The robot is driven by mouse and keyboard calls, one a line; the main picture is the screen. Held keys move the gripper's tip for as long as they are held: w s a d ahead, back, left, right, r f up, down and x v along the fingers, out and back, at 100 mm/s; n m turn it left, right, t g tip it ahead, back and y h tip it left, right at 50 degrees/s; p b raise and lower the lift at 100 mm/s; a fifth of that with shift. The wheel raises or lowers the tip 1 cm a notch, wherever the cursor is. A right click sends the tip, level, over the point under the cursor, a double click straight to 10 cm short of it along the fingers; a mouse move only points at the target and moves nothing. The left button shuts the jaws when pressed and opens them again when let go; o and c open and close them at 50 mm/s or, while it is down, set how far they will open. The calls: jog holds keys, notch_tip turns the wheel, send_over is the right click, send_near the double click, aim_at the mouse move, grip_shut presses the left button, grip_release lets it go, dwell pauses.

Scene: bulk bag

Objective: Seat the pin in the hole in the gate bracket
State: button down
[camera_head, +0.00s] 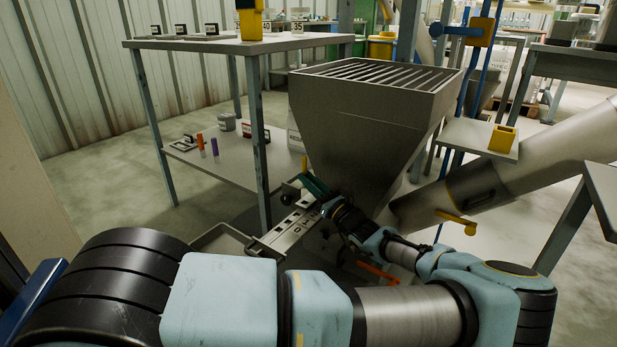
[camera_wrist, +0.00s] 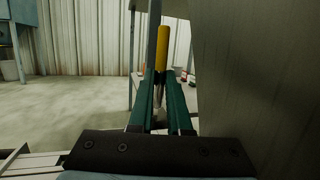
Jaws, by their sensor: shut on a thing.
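My gripper (camera_head: 308,182) is at the lower front of the grey hopper, with its green fingers closed. In the wrist view my gripper (camera_wrist: 160,80) is shut on the pin (camera_wrist: 161,48), which has a yellow handle and a grey metal lower part between the fingers. The pin's yellow handle (camera_head: 304,162) also shows upright in the head view. The pale metal gate bracket (camera_head: 285,233), with dark holes along it, lies below and left of my gripper. The pin's lower tip is hidden, and I cannot tell whether it touches the bracket or which hole is nearest.
The hopper (camera_head: 365,115) stands close to my gripper, its wall filling the right of the wrist view. A grey tray (camera_head: 222,240) lies left of the bracket. A shelved table (camera_head: 205,165) stands behind. An orange bar (camera_head: 378,273) is below my arm.

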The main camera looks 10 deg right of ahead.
aim_at(308, 205)
jog(key=shift+f+b, duration=0.8)
jog(key=shift+f, duration=1.15)
jog(key=shift+p, duration=0.8)
jog(key=shift+f+b, duration=1.1)
jog(key=shift+f, duration=0.8)
jog(key=shift+r, duration=0.1)
dwell(0.3)
jog(key=shift+r+p, duration=1.35)
jog(key=shift+r, duration=0.1)
jog(key=shift+p, duration=0.55)
dwell(1.0)
